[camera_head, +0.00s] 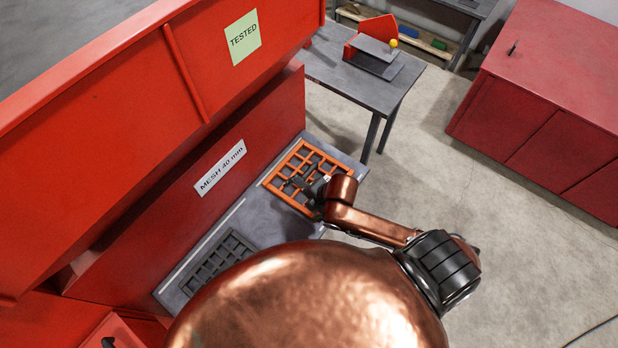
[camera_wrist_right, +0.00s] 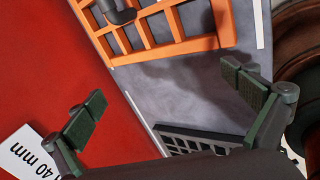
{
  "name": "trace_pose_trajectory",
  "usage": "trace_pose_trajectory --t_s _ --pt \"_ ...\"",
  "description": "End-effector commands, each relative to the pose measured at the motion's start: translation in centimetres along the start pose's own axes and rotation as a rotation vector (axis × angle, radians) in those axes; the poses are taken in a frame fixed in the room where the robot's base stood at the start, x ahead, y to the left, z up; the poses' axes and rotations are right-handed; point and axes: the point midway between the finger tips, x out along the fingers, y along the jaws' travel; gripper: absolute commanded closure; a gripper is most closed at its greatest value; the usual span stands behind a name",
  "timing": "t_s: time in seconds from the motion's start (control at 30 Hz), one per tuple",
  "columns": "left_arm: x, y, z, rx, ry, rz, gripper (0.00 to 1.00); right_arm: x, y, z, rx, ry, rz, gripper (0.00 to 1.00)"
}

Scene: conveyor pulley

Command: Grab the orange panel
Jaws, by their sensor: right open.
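The orange panel (camera_head: 284,162) is a grid frame lying on a grey ledge at the foot of the red machine. In the right wrist view, the panel (camera_wrist_right: 172,50) fills the upper part, with a dark handle (camera_wrist_right: 120,14) on it at the top edge. My right gripper (camera_head: 306,188) is over the panel's near side in the head view, partly hidden by its own wrist. In the right wrist view, the right gripper's fingers (camera_wrist_right: 165,107) are wide apart with nothing between them. The handle lies beyond the fingertips. My left gripper does not show.
A dark grid panel (camera_head: 217,262) lies farther left on the grey ledge (camera_head: 255,222). The red machine wall (camera_head: 262,125) rises close behind the ledge. A grey table (camera_head: 365,88) stands beyond, and a red cabinet (camera_head: 545,100) at right. The floor between is clear.

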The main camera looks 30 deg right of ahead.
Motion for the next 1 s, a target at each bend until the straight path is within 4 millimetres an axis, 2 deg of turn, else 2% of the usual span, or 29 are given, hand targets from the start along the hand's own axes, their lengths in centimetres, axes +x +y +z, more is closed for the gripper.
trace_pose_trajectory --t_s 0.03,0.17,0.3,0.4,0.5,0.6,0.73,1.0 --pt "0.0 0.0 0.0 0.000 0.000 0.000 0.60 0.3 1.2 0.3 -0.185 0.006 -0.004 0.00" --pt "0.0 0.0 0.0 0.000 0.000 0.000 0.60 1.1 3.0 1.5 -0.703 0.039 -0.033 0.00" --pt "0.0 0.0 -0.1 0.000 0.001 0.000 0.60 1.0 4.1 4.9 -1.165 0.055 -0.081 0.00" --pt "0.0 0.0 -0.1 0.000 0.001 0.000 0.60 0.4 4.7 7.7 -1.399 0.062 -0.115 0.00" --pt "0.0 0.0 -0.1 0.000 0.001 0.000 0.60 -0.3 5.2 10.0 -1.555 0.065 -0.142 0.00" --pt "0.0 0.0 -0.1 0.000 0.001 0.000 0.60 -0.8 5.5 11.3 -1.642 0.068 -0.157 0.00" --pt "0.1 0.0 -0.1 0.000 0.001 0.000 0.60 -0.1 5.4 11.9 -1.679 0.072 -0.161 0.00" --pt "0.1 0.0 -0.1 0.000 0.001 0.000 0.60 2.7 4.9 12.1 -1.677 0.073 -0.161 0.00"
